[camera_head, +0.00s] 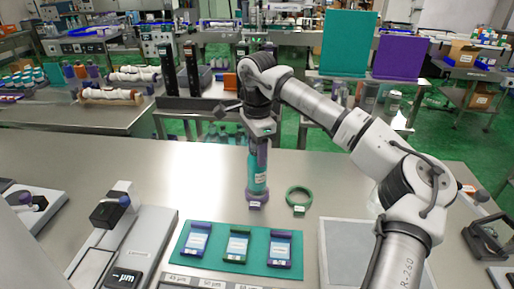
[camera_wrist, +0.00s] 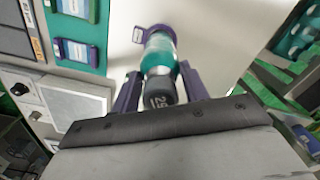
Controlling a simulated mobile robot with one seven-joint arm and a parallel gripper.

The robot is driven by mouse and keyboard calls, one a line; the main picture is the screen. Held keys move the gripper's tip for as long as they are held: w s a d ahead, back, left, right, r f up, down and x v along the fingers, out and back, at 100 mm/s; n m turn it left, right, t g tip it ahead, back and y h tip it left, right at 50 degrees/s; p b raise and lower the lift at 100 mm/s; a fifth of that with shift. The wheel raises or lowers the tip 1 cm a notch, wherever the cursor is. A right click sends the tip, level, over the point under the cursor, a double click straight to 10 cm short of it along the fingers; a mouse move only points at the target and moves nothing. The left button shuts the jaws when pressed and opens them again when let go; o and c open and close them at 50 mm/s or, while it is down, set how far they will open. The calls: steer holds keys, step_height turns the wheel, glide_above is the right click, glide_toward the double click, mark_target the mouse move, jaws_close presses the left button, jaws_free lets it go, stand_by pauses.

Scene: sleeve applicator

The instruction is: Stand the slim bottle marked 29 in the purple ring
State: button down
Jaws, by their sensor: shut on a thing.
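The slim bottle marked 29 (camera_head: 259,178) stands upright under my gripper (camera_head: 258,152) in the head view. It has a teal body and a dark cap, and the 29 on the cap reads in the wrist view (camera_wrist: 160,92). My gripper is shut on the bottle near its upper part, one finger on each side. The purple ring (camera_head: 256,200) with its small tag is around the bottle's lower end. In the wrist view the ring (camera_wrist: 158,30) shows around the bottle's far end. Whether the base rests fully on the table is hidden.
A green ring (camera_head: 299,195) with a tag lies just right of the purple one. A teal mat (camera_head: 213,260) with several labelled holders lies in front. A grey tray (camera_head: 335,240) is at the right front and a device (camera_head: 120,230) at the left. The table behind is bare.

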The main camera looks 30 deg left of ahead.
step_height(320, 180, down, 2)
steer(key=shift+b, duration=0.5)
steer(key=shift+c, duration=1)
jaws_free()
steer(key=shift+r+p, duration=3.45)
steer(key=shift+r, duration=1.1)
steer(key=shift+f, duration=0.1)
